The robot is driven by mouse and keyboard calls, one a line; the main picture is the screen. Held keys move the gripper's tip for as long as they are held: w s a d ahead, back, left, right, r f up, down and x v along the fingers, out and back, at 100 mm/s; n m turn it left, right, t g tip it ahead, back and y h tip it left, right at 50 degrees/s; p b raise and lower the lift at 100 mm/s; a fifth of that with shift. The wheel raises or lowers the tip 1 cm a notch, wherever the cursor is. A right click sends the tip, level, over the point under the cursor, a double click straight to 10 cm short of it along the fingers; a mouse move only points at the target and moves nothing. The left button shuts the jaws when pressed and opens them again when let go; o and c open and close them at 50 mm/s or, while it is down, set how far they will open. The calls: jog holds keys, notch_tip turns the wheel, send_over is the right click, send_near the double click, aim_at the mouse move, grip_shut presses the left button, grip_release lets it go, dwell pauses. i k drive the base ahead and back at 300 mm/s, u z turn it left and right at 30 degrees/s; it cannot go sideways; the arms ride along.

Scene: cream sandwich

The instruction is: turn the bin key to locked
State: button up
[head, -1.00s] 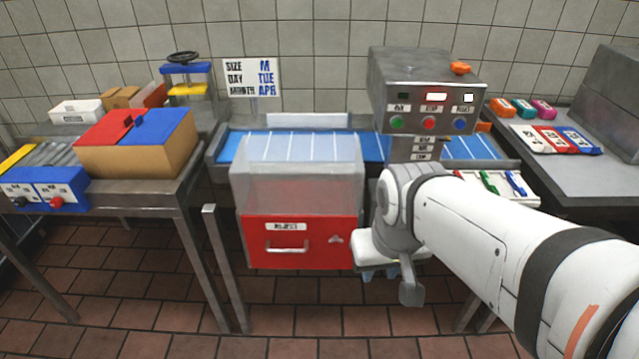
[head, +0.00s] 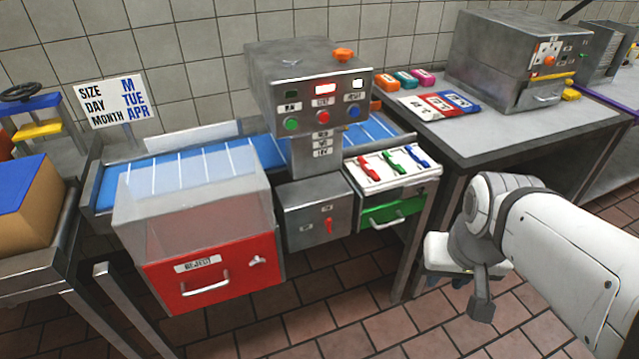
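The red reject bin (head: 162,285) sits under the blue conveyor, below a clear hood. Its front carries a label, a pull handle and, at the upper right, a small silver key (head: 257,261). The key looks roughly sideways, slightly tilted; any lock markings are too small to read. My gripper (head: 447,281) hangs at the right of the head view, apart from the bin and well to the right of the key. Its fingertips are mostly hidden under the white gripper body, and I cannot see whether they are apart.
A grey box (head: 306,222) with a red switch (head: 328,225) stands right of the bin. Beside it is a green drawer (head: 390,215) under a tray of coloured pieces (head: 394,165). A control head (head: 315,90) overhangs the conveyor. Tiled floor is open in front.

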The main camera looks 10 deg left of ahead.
aim_at(257, 260)
jog(key=z, duration=0.8)
jog(key=k, duration=1.75)
jog(key=u, duration=1.15)
jog(key=i, duration=0.95)
